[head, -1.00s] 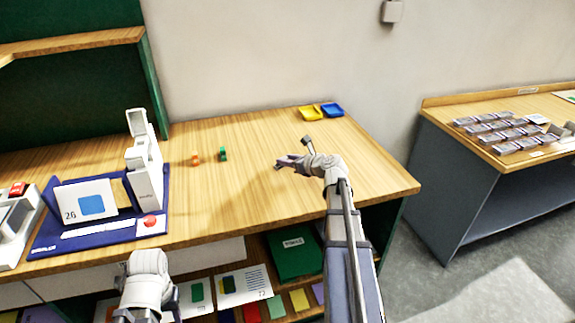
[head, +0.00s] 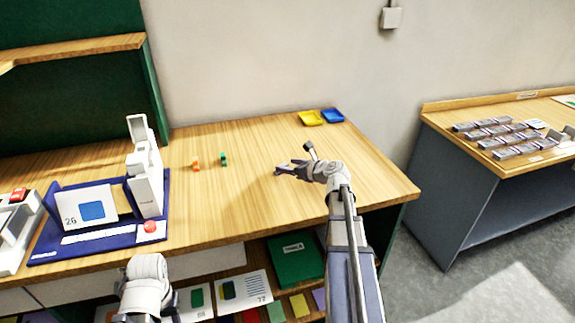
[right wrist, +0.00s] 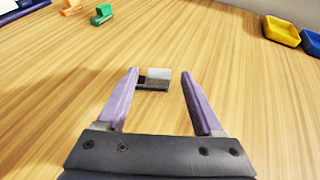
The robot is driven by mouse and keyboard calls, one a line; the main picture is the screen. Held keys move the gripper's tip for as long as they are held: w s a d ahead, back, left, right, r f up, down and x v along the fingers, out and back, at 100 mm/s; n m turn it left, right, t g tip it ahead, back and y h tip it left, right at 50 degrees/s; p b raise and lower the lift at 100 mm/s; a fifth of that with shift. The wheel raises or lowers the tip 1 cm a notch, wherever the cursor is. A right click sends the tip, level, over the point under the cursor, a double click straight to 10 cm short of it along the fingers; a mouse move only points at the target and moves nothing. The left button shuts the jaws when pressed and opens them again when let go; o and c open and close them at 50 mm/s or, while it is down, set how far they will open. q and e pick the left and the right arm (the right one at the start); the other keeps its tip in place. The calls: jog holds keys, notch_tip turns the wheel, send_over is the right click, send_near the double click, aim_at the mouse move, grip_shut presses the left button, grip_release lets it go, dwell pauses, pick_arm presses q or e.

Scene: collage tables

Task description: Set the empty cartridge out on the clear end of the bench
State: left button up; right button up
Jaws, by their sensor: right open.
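A small cartridge (right wrist: 153,79), pale on one side and dark grey on the other, lies on the bare wood of the bench (head: 270,205). In the right wrist view it is just beyond and between my right fingertips (right wrist: 160,72), with bare wood visible on both sides. The right gripper is open and empty, low over the bench's right part. In the head view my right gripper (head: 285,168) makes the cartridge hard to make out. My left arm shows at the lower left, but its gripper is not seen.
An orange piece (head: 195,164) and a green piece (head: 223,159) stand left of the gripper. Yellow (head: 311,118) and blue (head: 333,116) trays sit at the back right. A blue stand with a white device (head: 147,180) is at left. The bench's right end is clear.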

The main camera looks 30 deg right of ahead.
jog(key=p+v, duration=0.3)
jog(key=v, duration=0.7)
jog(key=shift+s+r+p, duration=0.2)
jog(key=shift+s+p, duration=0.2)
jog(key=shift+s, duration=0.15)
